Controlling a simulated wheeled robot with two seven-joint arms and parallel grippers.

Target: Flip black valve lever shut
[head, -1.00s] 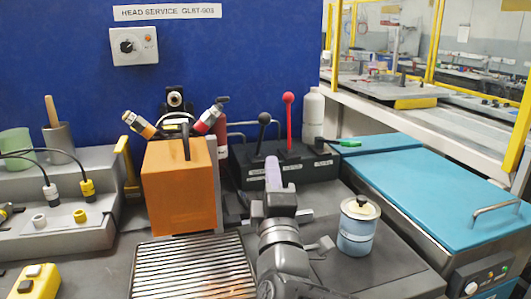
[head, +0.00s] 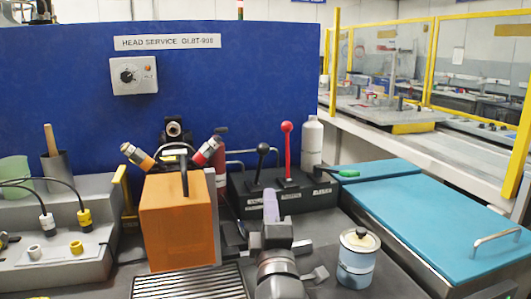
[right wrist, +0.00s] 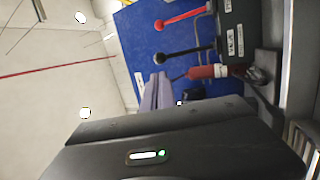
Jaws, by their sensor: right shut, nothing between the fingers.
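The black lever (head: 260,164) with a round knob stands nearly upright on a dark labelled block (head: 295,198) in the head view. It also shows in the right wrist view (right wrist: 180,54), lying sideways there because that camera is turned. My right gripper (head: 270,204) is shut and empty, its pale purple fingers pointing up in front of the block. In the right wrist view its fingers (right wrist: 157,92) are together, and the black knob appears apart from them. My left gripper is not in view.
A red lever (head: 287,150) stands right of the black one, and a green-handled lever (head: 347,173) lies lower at the right. An orange box (head: 178,225) is left of my arm. A lidded jar (head: 356,262) and blue-topped case (head: 430,220) are on the right.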

